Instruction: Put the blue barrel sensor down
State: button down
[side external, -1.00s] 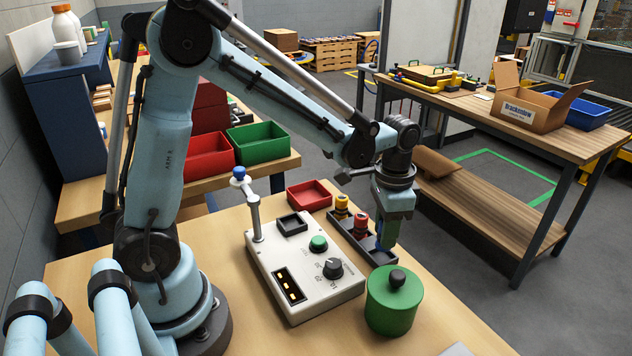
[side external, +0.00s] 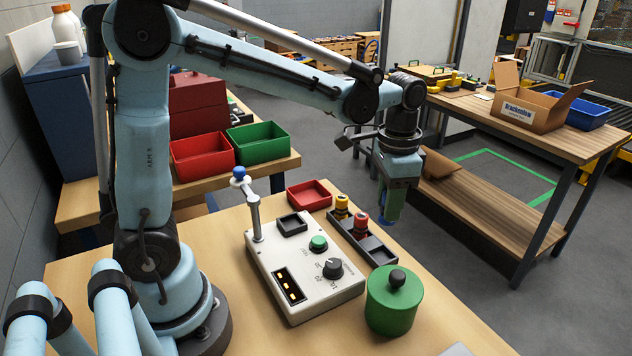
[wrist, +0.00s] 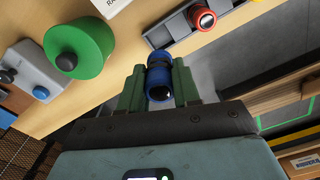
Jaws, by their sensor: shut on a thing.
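My gripper (side external: 390,207) is raised above the far right side of the bench, near the dark sensor tray (side external: 382,254). Its green fingers are shut on the blue barrel sensor (wrist: 159,80), which has dark bands and a dark lens end in the wrist view. In the side view the blue sensor (side external: 393,212) shows only partly at the fingers. The tray holds a yellow sensor (side external: 341,207) and a red sensor (side external: 360,224); its near end is empty. The red sensor also shows in the wrist view (wrist: 202,18).
A green lidded pot (side external: 393,305) stands near the tray's near end. A control box (side external: 300,262) with a lever, green button and black knob is left of the tray. A small red bin (side external: 310,195) is behind. Floor lies beyond the bench's right edge.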

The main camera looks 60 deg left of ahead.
jog(key=shift+s+a+r, duration=0.1)
jog(key=shift+s+r, duration=0.2)
jog(key=shift+s, duration=0.1)
jog(key=s+a+r, duration=0.1)
jog(key=s+r, duration=0.1)
jog(key=s, duration=0.5)
jog(key=s+a+r, duration=0.2)
jog(key=s+r, duration=0.1)
jog(key=s, duration=0.3)
jog(key=a+f, duration=0.2)
jog(key=a, duration=0.1)
jog(key=a+f, duration=0.2)
jog(key=a, duration=0.2)
jog(key=w+a+f, duration=0.1)
jog(key=a+f, duration=0.2)
jog(key=shift+a, duration=0.4)
jog(key=shift+f, duration=2)
jog(key=shift+f, duration=0.3)
jog(key=c, duration=0.8)
grip_release()
